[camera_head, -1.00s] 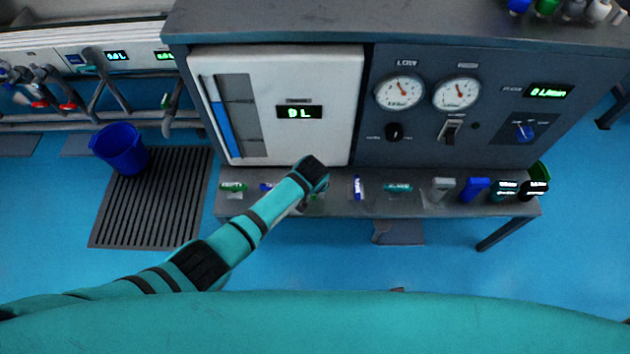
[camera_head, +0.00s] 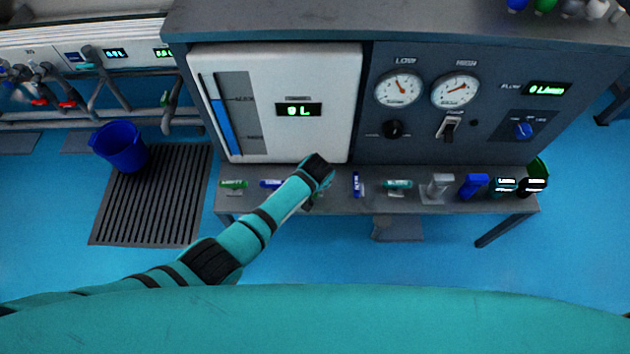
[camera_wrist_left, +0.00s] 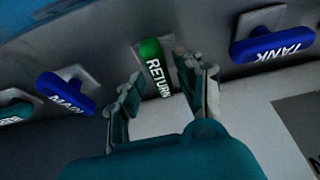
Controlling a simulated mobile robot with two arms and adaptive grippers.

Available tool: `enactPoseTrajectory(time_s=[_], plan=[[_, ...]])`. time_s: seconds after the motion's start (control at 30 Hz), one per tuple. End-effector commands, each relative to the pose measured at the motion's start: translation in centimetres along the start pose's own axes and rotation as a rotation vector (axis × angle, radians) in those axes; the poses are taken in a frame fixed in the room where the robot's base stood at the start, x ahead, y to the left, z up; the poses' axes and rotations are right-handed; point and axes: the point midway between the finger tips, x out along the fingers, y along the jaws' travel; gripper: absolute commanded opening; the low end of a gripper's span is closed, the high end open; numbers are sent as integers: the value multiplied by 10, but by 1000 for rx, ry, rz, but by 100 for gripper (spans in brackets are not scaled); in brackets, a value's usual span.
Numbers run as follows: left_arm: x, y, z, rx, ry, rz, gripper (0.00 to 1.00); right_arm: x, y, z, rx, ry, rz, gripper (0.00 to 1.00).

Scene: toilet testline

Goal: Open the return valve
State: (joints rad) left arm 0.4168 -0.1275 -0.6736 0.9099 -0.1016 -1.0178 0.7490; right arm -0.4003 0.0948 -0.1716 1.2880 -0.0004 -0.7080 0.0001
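The return valve (camera_wrist_left: 156,72) shows in the left wrist view as a green handle lettered RETURN on a grey plate. My left gripper (camera_wrist_left: 166,80) is open, with one finger on each side of the handle; a gap shows at the left finger, and I cannot tell whether the right finger touches. In the head view my left gripper (camera_head: 312,199) is over the shelf below the white panel, and my wrist hides most of the return valve. My right gripper is out of view.
Blue handles flank the valve: MAIN (camera_wrist_left: 66,92) and TANK (camera_wrist_left: 272,44). In the head view a teal handle (camera_head: 398,184) and a green one (camera_head: 233,184) sit along the same shelf (camera_head: 340,205). A blue bucket (camera_head: 119,147) stands at left; the floor in front is clear.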

Motion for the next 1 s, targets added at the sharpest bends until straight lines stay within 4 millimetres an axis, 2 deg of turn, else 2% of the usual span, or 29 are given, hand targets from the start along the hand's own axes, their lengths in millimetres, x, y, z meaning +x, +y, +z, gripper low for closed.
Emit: enactPoseTrajectory(time_s=[0.3,0.47,0.57,1.0], plan=[[-1,0,-2,1,3,1,42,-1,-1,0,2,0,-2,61],[-11,1,-1,1,4,2,42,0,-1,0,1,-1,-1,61],[-24,1,-2,0,5,3,42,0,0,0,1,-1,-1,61],[-103,1,-1,1,3,2,42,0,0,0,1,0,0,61]])
